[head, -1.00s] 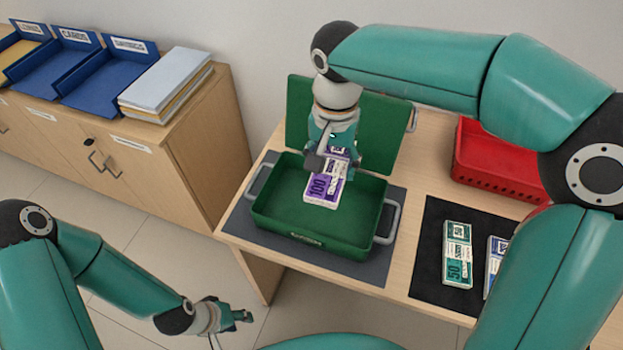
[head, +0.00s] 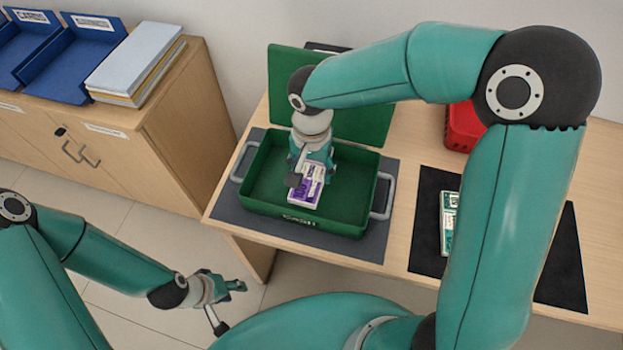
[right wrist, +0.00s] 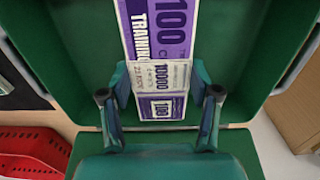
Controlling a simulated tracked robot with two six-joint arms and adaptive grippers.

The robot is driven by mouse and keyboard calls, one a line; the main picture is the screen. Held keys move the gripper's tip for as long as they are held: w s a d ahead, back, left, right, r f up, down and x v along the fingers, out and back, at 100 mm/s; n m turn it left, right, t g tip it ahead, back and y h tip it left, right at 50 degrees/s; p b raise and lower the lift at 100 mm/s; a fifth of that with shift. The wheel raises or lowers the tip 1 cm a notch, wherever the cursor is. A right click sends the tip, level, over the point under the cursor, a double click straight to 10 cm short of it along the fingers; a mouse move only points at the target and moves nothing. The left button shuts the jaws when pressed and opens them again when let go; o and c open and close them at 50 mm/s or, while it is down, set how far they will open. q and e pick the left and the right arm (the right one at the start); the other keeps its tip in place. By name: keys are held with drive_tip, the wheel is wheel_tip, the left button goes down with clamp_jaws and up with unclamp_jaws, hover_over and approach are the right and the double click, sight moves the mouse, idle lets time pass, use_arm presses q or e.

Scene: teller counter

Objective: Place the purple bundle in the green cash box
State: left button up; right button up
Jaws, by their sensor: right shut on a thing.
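The purple bundle (head: 304,192), with a white band and "100" print, is in my right gripper (head: 305,176), which points down inside the green cash box (head: 262,199). The box is open, with its lid (head: 345,110) raised behind. In the right wrist view the bundle (right wrist: 160,30) lies between the fingers of the right gripper (right wrist: 160,95), over the green interior. Whether the bundle touches the box floor is not clear. My left gripper (head: 234,287) hangs empty in front of the counter; its finger opening is unclear.
The box stands on a grey mat (head: 230,211). A teal bundle (head: 447,225) lies on a black mat (head: 427,190) to the right, partly behind my right arm. A red bin (head: 460,128) stands behind. A wooden cabinet (head: 170,150) with blue trays (head: 80,62) is at left.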

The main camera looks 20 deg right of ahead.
sight(312, 181)
drive_tip(key=shift+f, duration=2.4)
drive_tip(key=shift+f+b, duration=0.2)
drive_tip(key=shift+b, duration=0.15)
drive_tip(key=o, duration=1.2)
drive_tip(key=shift+r, duration=0.1)
drive_tip(key=shift+r, duration=0.1)
drive_tip(key=shift+r+p, duration=0.15)
drive_tip(key=shift+p, duration=0.2)
wheel_tip(312, 181, up, 12)
drive_tip(key=shift+f, duration=0.1)
